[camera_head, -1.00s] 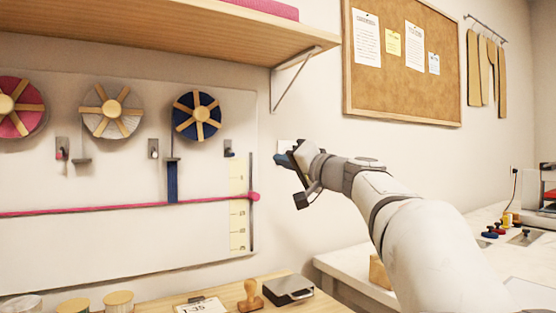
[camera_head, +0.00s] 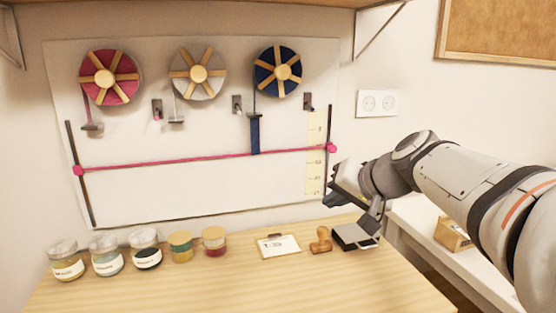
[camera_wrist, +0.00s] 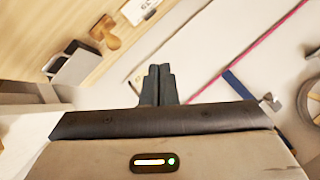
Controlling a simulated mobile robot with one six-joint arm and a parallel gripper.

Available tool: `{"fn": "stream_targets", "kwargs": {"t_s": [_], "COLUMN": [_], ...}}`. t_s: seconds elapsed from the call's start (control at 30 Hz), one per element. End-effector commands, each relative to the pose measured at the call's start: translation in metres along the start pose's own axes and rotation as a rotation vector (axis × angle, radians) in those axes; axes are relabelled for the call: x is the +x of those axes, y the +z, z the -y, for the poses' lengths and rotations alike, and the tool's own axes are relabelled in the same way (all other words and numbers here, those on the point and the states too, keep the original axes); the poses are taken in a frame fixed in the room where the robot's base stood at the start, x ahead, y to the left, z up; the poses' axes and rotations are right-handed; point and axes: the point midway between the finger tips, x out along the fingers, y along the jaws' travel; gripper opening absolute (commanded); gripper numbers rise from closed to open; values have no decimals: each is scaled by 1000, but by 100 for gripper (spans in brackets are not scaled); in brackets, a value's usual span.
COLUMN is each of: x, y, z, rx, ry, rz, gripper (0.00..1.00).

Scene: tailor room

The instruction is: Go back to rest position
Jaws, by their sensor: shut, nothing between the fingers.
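My gripper (camera_head: 331,199) is in the head view, right of centre, in front of the lower right corner of the white wall board (camera_head: 200,200). It is above the wooden table and apart from what stands there. In the wrist view its two dark fingers (camera_wrist: 157,84) are together with nothing between them. My arm reaches in from the right edge of the head view.
The wooden table (camera_head: 330,285) holds several jars, a label card (camera_head: 278,245), a wooden stamp (camera_head: 321,240) and an ink pad box (camera_head: 354,237). Pink, white and blue ribbon wheels hang on the board. A shelf is overhead; a white table (camera_head: 420,222) stands right.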

Motion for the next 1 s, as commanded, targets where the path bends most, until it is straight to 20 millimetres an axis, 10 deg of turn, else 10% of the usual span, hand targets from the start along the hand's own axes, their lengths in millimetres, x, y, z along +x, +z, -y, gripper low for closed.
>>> {"fn": "stream_targets", "kwargs": {"t_s": [0.43,1.0], "x": [-85,-102], "y": [140,163], "z": [-44,-61], "rx": [-207,-266], "ry": [462,551], "rz": [403,458], "gripper": [0,0]}}
